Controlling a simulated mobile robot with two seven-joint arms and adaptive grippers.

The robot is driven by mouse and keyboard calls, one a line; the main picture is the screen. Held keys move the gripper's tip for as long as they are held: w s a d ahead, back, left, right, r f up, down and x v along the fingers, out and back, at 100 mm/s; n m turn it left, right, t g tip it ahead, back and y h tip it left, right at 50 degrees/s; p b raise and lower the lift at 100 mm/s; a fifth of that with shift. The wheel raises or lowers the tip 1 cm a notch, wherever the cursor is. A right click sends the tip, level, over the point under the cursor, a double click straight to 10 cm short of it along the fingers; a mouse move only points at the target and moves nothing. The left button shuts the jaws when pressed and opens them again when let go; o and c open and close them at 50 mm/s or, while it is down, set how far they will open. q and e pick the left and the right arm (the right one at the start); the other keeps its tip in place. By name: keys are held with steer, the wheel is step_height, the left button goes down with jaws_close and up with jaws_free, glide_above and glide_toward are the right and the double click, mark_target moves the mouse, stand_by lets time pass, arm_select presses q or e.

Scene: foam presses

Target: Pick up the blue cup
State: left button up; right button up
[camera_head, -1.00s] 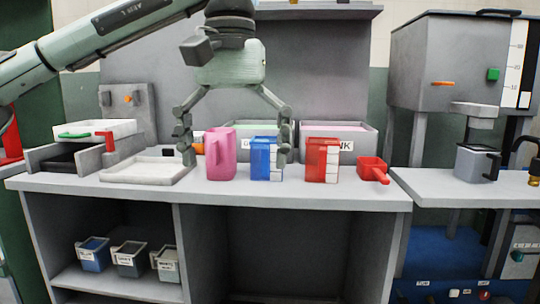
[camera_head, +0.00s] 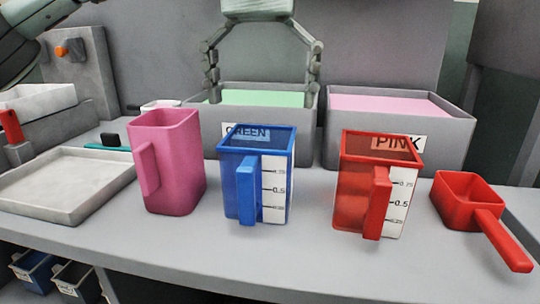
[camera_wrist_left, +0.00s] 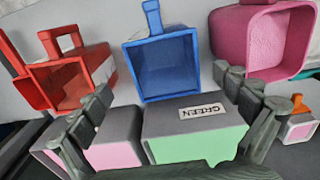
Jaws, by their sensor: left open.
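The blue cup (camera_head: 232,182) stands upright on the grey counter, its handle toward the head camera and a white measuring scale on one side. It also shows in the wrist view (camera_wrist_left: 162,68), with its open top facing the camera. My left gripper (camera_head: 263,95) is open and empty. Its fingers hang apart, above and behind the blue cup in the head view, not touching it. In the wrist view the left gripper's fingers (camera_wrist_left: 165,88) spread either side of the cup's near rim. My right gripper is in neither view.
A pink cup (camera_head: 178,165) stands left of the blue cup and a red cup (camera_head: 352,190) right of it. A red scoop (camera_head: 470,203) lies further right. Behind are bins labelled GREEN (camera_head: 305,125) and PINK (camera_head: 450,140). A shallow white tray (camera_head: 65,208) is at left.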

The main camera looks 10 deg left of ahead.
mark_target(258, 179)
arm_select(q)
step_height(258, 179, down, 8)
steer(key=shift+a+r+b, duration=0.2)
steer(key=shift+a+b, duration=0.05)
steer(key=shift+b, duration=0.1)
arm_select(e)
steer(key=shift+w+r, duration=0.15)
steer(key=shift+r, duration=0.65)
arm_select(q)
steer(key=shift+c, duration=0.5)
steer(key=c, duration=1.3)
